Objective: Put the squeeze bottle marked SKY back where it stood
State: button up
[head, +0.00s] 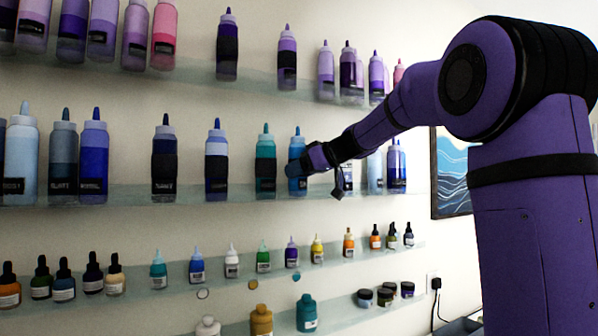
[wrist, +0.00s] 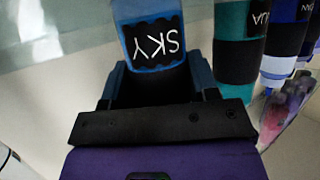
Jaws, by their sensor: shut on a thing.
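In the wrist view the black SKY label (wrist: 156,45) shows between the two blue fingers of my gripper (wrist: 158,82). My gripper hides part of the bottle in the head view. I cannot tell whether its base touches the shelf.
The glass shelf (head: 225,193) carries several other squeeze bottles left and right of it. The teal bottle is close beside it in the wrist view (wrist: 238,60). Small dropper bottles stand on the shelf below (head: 215,282). A wave picture (head: 452,175) hangs at right.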

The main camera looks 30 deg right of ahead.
jog(key=o, duration=0.9)
jog(key=shift+f, duration=0.1)
jog(key=shift+s+d+r, duration=0.15)
jog(key=shift+r, duration=0.1)
jog(key=v, duration=1.1)
jog(key=shift+s+d, duration=0.15)
jog(key=shift+s, duration=0.1)
